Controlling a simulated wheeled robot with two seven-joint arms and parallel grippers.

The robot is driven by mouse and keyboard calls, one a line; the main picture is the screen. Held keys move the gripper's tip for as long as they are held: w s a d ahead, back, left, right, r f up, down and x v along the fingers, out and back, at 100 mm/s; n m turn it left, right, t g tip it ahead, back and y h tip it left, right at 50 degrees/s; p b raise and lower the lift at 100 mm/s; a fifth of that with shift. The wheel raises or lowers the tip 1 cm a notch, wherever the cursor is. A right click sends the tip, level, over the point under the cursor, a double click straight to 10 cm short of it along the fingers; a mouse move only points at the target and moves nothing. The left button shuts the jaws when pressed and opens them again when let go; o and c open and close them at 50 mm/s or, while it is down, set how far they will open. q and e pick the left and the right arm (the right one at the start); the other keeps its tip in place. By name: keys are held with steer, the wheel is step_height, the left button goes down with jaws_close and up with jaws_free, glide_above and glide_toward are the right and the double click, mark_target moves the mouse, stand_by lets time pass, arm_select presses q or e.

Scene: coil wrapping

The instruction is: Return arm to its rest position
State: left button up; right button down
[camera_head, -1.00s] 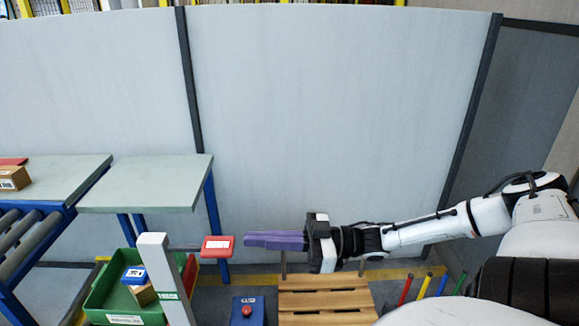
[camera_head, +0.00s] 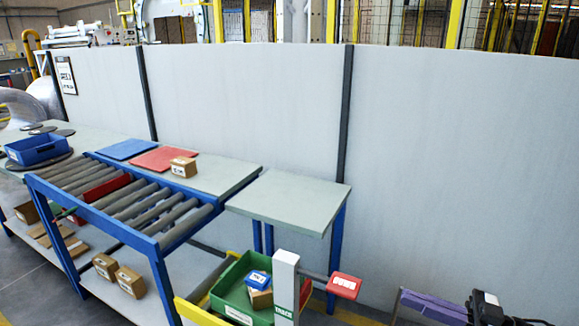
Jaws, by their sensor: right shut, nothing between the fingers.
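My right gripper (camera_head: 402,300) shows at the lower right edge of the picture. It has long purple fingers and a black and white body, and the fingers point left. The fingers are shut with nothing seen between them. Most of my right arm is cut off by the picture's lower edge. My left gripper and arm are not in view.
A red box on a grey post (camera_head: 286,290) stands left of the gripper, with a gap between. A green bin (camera_head: 226,304) holds small boxes. A small table (camera_head: 290,201) and roller conveyor (camera_head: 135,208) extend left before a grey partition (camera_head: 440,140).

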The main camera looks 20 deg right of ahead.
steer(key=shift+f, duration=0.1)
steer(key=s+a+f+m+g+h, duration=0.1)
steer(key=s+a+f+m+h, duration=0.2)
steer(key=f, duration=0.4)
steer(key=s+a+f+m+h, duration=0.1)
steer(key=a+f+h, duration=0.1)
steer(key=a+f, duration=0.5)
steer(key=s+a+f+m+g+h, duration=0.1)
steer(key=s+a+f+h, duration=0.15)
steer(key=f, duration=0.55)
steer(key=s+a+f+g+h, duration=0.1)
steer(key=a+f+g, duration=0.1)
steer(key=a, duration=0.3)
steer(key=s+a+f+m+g+h, duration=0.1)
steer(key=s+a+f+g, duration=0.1)
steer(key=a, duration=0.3)
steer(key=shift+s+a+f, duration=0.2)
steer(key=shift+s+f, duration=0.1)
steer(key=shift+f, duration=0.2)
steer(key=shift+h, duration=0.25)
